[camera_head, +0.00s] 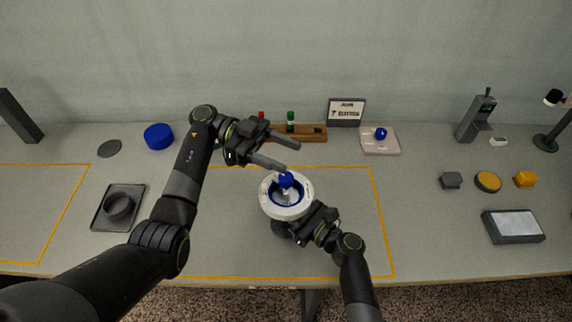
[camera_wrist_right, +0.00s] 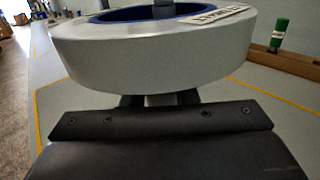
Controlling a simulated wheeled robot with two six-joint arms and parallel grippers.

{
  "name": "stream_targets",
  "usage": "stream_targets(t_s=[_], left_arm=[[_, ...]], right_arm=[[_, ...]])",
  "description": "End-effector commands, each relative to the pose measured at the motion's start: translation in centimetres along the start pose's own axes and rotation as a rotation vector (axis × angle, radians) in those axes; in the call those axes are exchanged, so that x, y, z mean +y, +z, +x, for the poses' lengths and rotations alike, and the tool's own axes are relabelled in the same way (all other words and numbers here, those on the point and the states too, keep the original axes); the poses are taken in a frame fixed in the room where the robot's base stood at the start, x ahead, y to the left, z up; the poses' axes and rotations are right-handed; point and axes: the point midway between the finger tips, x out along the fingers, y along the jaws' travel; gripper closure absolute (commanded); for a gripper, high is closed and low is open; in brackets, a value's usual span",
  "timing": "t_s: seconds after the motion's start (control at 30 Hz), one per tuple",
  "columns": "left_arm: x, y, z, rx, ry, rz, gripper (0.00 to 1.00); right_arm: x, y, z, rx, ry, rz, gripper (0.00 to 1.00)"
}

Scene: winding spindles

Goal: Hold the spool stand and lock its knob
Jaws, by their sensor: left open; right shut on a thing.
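The spool stand (camera_head: 298,208) is a white round body with a blue inner ring, standing inside the orange outline in the head view. Its blue knob (camera_head: 286,179) sits on top at the centre. In the right wrist view the white rim (camera_wrist_right: 150,60) fills the upper half. My right gripper (camera_head: 298,228) is shut on the spool stand from the near right side, below the rim; its fingertips are mostly hidden under it. My left gripper (camera_head: 283,152) is open and empty, above and slightly behind the knob, apart from it.
A wooden rack (camera_head: 312,135) with red and green pegs, a sign (camera_head: 346,112) and a pale plate (camera_head: 391,148) with a blue ball stand behind. Small blocks and a dark-framed panel (camera_head: 513,226) lie right.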

Motion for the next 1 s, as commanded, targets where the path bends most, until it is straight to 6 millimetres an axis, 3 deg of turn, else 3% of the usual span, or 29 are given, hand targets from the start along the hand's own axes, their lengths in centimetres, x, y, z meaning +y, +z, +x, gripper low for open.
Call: stream_targets(t_s=[0.3,0.53,0.77,1.0], left_arm=[[2.5,3.1,-5.0,-0.199,-0.309,-0.075,0.46],[4.5,3.9,-7.4,-0.295,-0.487,-0.098,0.46],[5.3,4.0,-8.1,-0.326,-0.554,-0.103,0.46],[4.1,4.7,-6.0,-0.323,-0.556,-0.102,0.46]], right_arm=[[0.0,-0.1,-0.1,0.003,-0.001,0.000,1.00],[0.0,-0.1,-0.1,0.003,-0.001,0.000,1.00],[0.0,-0.1,-0.1,0.003,-0.001,0.000,1.00],[0.0,-0.1,-0.1,0.003,0.000,0.000,1.00]])
